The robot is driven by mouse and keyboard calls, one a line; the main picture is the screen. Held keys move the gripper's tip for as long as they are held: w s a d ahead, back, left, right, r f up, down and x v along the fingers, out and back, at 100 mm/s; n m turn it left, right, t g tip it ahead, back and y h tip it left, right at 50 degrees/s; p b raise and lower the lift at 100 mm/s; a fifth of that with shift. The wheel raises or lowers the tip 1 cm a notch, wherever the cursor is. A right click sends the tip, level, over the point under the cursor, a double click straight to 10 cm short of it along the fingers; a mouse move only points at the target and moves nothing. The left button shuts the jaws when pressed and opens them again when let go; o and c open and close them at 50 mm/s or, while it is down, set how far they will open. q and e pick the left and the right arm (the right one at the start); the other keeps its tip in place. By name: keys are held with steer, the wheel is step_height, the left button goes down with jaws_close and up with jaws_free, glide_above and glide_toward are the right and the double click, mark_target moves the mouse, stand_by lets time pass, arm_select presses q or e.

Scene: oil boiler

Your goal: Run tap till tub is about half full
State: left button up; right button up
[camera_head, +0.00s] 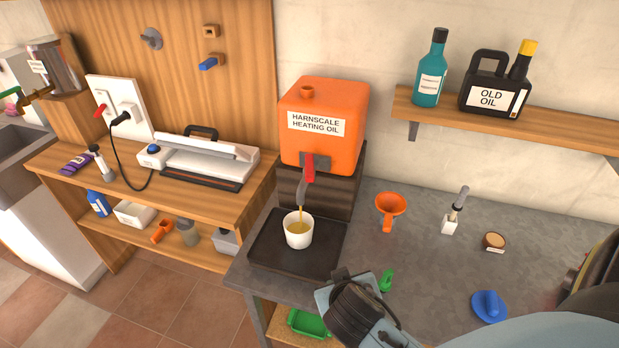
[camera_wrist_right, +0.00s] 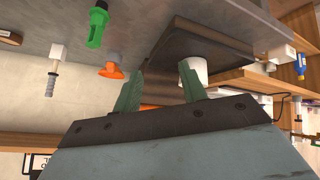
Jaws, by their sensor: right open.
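The orange tank (camera_head: 325,135) labelled "HARNSCALE HEATING OIL" sits on a dark stand (camera_head: 320,188). Its red tap lever (camera_head: 309,169) hangs downward at the front. A thin yellow stream runs from the spout (camera_head: 301,192) into the white tub (camera_head: 299,240). Yellow oil shows inside below the rim; the exact level is hard to tell. The tub stands upright on a black tray (camera_head: 265,250) and also shows in the right wrist view (camera_wrist_right: 196,70). My right gripper (camera_wrist_right: 160,88) is open and empty, apart from the tub, in front of the counter. My left gripper is out of view.
On the counter are an orange funnel (camera_head: 390,205), a small white-based tool (camera_head: 451,222), a round wooden-topped item (camera_head: 494,241), a blue item (camera_head: 488,305) and a green item (camera_head: 386,281) near my right wrist. A shelf (camera_head: 500,122) holds two bottles. A wooden bench (camera_head: 190,195) stands left.

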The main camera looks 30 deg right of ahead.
steer(key=w+d+r+m+t+h, duration=0.1)
steer(key=w+r+m+t+h, duration=0.2)
steer(key=w+r, duration=0.4)
steer(key=t+h, duration=0.1)
steer(key=t, duration=0.4)
glide_toward(309, 168)
steer(key=p+x, duration=0.3)
steer(key=x, duration=0.7)
steer(key=shift+d+f, duration=0.1)
steer(key=shift+f, duration=0.1)
jaws_close()
